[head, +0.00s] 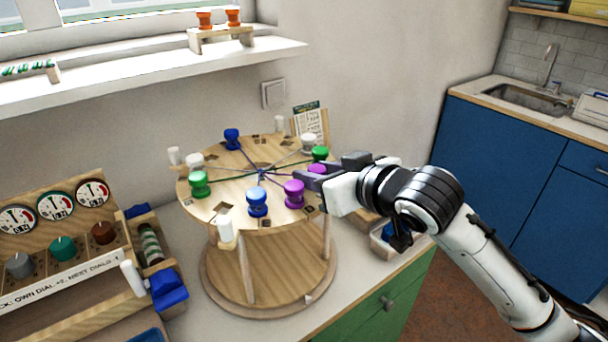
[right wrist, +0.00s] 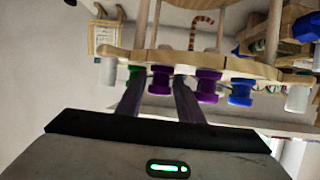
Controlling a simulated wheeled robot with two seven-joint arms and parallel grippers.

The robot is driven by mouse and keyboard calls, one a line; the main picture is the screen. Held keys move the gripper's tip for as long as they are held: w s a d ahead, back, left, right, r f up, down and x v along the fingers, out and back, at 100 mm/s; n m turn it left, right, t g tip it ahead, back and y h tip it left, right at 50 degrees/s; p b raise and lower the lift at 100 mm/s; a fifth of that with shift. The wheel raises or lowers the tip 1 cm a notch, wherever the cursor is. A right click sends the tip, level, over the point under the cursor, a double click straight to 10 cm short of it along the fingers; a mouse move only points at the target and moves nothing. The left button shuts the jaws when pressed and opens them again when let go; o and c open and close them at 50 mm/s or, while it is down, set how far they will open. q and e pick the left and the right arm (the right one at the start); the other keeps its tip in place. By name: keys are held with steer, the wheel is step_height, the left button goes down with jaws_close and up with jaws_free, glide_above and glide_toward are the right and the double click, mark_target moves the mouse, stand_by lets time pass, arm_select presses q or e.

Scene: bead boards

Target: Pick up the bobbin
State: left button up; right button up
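Several bobbins stand around the rim of a round wooden stand (head: 235,172), with threads meeting at its centre. A purple bobbin (head: 317,170) at the right rim is partly hidden by my right gripper (head: 318,178). In the right wrist view the same purple bobbin (right wrist: 160,80) shows between the two fingers of the open gripper (right wrist: 157,82); contact cannot be told. A second purple bobbin (head: 293,193) is nearer, with a blue bobbin (head: 257,202) to its left. A green bobbin (head: 320,154) stands just behind. Other green, white and blue bobbins stand farther round. My left gripper is out of view.
White pegs (head: 225,229) stick up around the stand's edge. A dial panel (head: 60,262) stands at the left, near a blue-ended striped roll (head: 151,245). A card (head: 310,124) stands behind. A shelf (head: 140,66) runs along the wall.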

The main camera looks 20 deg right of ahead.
steer(key=shift+w+a+f, duration=0.1)
steer(key=shift+w+f, duration=0.05)
steer(key=shift+w, duration=0.2)
steer(key=shift+s, duration=0.25)
steer(key=shift+c, duration=0.3)
steer(key=c, duration=0.7)
steer(key=shift+c, duration=0.2)
